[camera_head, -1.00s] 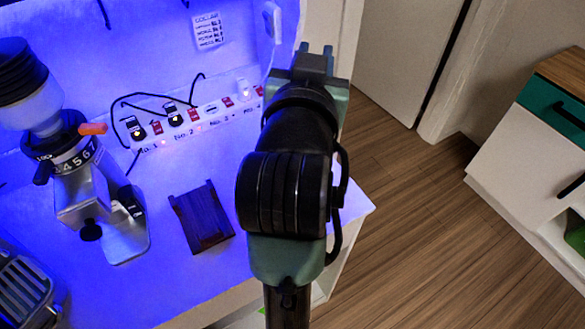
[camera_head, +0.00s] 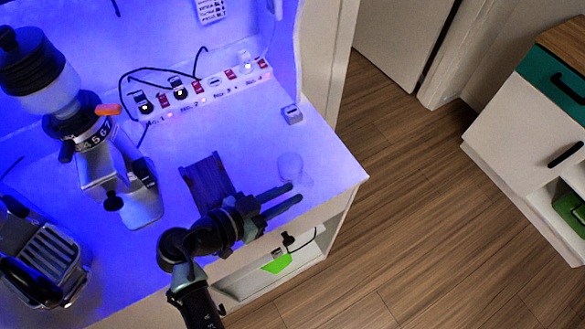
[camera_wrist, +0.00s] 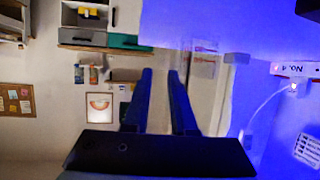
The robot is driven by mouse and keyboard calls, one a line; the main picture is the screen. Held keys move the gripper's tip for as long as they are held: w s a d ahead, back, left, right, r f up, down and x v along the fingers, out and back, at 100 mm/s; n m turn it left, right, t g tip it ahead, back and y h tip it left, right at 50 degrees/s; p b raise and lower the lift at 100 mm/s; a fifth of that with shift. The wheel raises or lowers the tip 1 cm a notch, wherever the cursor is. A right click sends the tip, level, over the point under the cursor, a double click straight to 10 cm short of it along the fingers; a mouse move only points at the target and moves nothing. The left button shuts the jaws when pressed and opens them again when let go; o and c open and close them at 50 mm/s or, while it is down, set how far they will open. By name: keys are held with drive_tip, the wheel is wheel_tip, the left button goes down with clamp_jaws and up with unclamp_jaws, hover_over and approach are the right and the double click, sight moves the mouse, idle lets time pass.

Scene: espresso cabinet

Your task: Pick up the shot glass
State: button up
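The shot glass (camera_head: 290,166) is a small clear glass standing upright on the blue-lit counter, near its right front part. My gripper (camera_head: 294,193) is in front of the glass in the head view, with its two dark fingers pointing right and a gap between them. The fingers look apart from the glass and empty. In the wrist view, my gripper (camera_wrist: 160,72) shows both fingers with clear space between the tips. A pale see-through shape with reddish lines (camera_wrist: 204,60) lies just right of the fingertips; I cannot tell for sure that it is the glass.
A dark wooden stand (camera_head: 207,181) is left of the glass. A grinder (camera_head: 115,170) and a metal machine (camera_head: 40,255) are farther left. A switch strip (camera_head: 205,90) with cables runs along the back. The counter's right edge is close.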

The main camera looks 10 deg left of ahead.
sight(309, 184)
drive_tip(key=shift+p+x, duration=1.15)
drive_tip(key=shift+x, duration=2.6)
drive_tip(key=shift+a+f, duration=0.1)
drive_tip(key=shift+a, duration=0.05)
clamp_jaws()
